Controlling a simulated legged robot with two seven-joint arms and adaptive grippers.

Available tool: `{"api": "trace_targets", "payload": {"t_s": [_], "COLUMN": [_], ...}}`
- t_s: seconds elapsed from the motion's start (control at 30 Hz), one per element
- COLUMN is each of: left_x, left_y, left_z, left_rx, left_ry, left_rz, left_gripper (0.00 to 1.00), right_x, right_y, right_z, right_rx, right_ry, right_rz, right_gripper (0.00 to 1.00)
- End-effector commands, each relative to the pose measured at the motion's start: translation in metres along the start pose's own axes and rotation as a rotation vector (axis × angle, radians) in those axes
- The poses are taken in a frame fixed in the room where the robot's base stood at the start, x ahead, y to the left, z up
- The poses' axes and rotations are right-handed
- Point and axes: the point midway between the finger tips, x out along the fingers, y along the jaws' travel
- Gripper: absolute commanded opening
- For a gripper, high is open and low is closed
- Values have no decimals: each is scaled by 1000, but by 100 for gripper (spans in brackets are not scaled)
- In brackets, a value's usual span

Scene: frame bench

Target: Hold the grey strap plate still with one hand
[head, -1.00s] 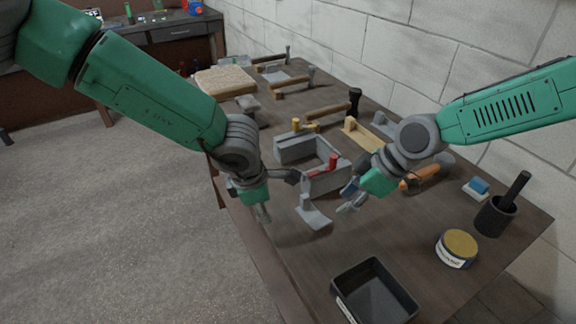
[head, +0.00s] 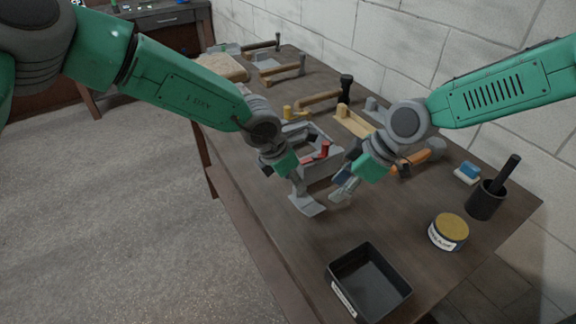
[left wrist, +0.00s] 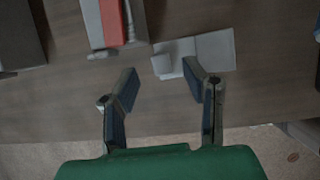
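The grey strap plate (head: 308,206) lies near the bench's front edge, with an upright part at its back, just in front of the grey frame (head: 322,168). My left gripper (head: 290,183) is above and beside it, partly covering its upright part. In the left wrist view the strap plate (left wrist: 213,48) lies just beyond the tips of my left gripper (left wrist: 162,82), which is open and empty. My right gripper (head: 343,188) is to the right of the plate, apart from it; its fingers look spread with nothing between them.
A black tray (head: 369,282) stands at the front, with a yellow-topped tin (head: 448,232) and a black cup (head: 486,201) to its right. An orange-handled tool (head: 420,158) lies behind my right gripper. Bench between plate and tray is clear.

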Motion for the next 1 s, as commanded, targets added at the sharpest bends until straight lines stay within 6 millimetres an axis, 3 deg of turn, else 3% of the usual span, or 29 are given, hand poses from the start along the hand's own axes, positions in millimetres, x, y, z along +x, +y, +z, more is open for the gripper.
{"api": "trace_targets", "payload": {"t_s": [0.23,0.6,0.63,0.73,1.0], "left_x": [31,36,36,36,36], "left_y": [-1,-1,-1,-1,-1], "left_z": [1,1,1,1,0], "left_rx": [1,3,2,2,2], "left_ry": [2,1,1,1,1], "left_rz": [0,1,1,1,1], "left_gripper": [40,40,36,1,0], "right_x": [-1,-1,-1,0,0], "right_y": [0,0,0,0,0], "right_z": [1,1,1,1,1], "right_rx": [0,0,0,0,0], "right_ry": [1,1,1,1,1], "right_rz": [0,0,0,0,0], "right_gripper": [34,34,34,34,34]}}
